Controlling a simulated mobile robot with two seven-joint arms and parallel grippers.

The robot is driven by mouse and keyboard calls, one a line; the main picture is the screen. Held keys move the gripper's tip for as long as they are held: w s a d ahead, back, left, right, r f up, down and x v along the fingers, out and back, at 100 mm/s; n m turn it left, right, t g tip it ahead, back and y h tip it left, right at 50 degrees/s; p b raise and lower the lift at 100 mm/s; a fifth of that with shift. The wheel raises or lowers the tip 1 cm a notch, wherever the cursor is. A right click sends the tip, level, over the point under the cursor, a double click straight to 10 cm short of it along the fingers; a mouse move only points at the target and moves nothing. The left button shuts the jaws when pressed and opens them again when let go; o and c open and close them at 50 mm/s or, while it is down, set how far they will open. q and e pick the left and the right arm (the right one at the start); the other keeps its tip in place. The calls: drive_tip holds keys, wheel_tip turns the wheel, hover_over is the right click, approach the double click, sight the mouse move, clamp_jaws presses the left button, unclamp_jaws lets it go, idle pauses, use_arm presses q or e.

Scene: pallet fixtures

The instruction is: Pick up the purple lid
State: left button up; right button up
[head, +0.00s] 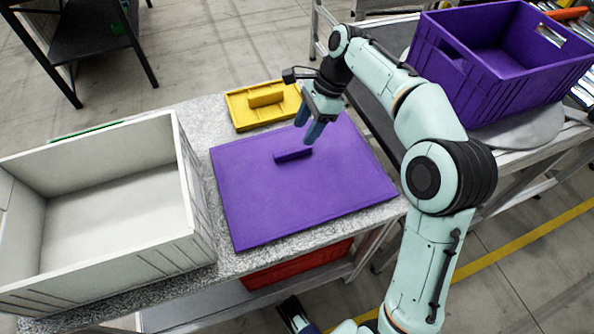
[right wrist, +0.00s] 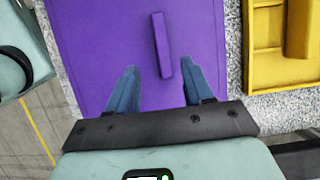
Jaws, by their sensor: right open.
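The purple lid (head: 300,190) lies flat on the speckled grey table, with a raised bar handle (head: 293,154) on its top. In the right wrist view the lid (right wrist: 110,45) fills the middle, and its handle (right wrist: 162,45) runs lengthwise ahead of the fingers. My right gripper (head: 311,132) is above the far part of the lid, just beyond the handle. It is open and empty; in the right wrist view its two blue fingers (right wrist: 156,88) stand apart, with the handle's near end between them and closer to the right finger.
A yellow lid-like piece (head: 243,112) with a handle lies behind the purple lid. A large light grey crate (head: 190,190) stands on the table (head: 222,262) at left. A purple crate (head: 500,85) sits on another stand at right. Something red (head: 298,266) is below the table.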

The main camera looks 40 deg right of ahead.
sight(293, 150)
drive_tip(key=shift+b+x, duration=0.3)
drive_tip(key=shift+x, duration=0.9)
drive_tip(key=b+x, duration=0.1)
drive_tip(key=x, duration=0.1)
drive_tip(key=b+x, duration=0.1)
drive_tip(key=x, duration=0.1)
drive_tip(key=shift+w+a+f, duration=0.1)
drive_tip(key=shift+w+f, duration=0.15)
drive_tip(key=shift+f, duration=0.1)
use_arm(q)
drive_tip(key=shift+t, duration=0.6)
drive_tip(key=w+f, duration=0.1)
drive_tip(key=w+a+f, duration=0.1)
drive_tip(key=w+f, duration=0.1)
drive_tip(key=shift+w+a, duration=0.15)
drive_tip(key=shift+w, duration=0.15)
drive_tip(key=shift+r+p, duration=0.2)
drive_tip(key=shift+p, duration=0.15)
use_arm(e)
drive_tip(key=shift+f, duration=0.2)
clamp_jaws()
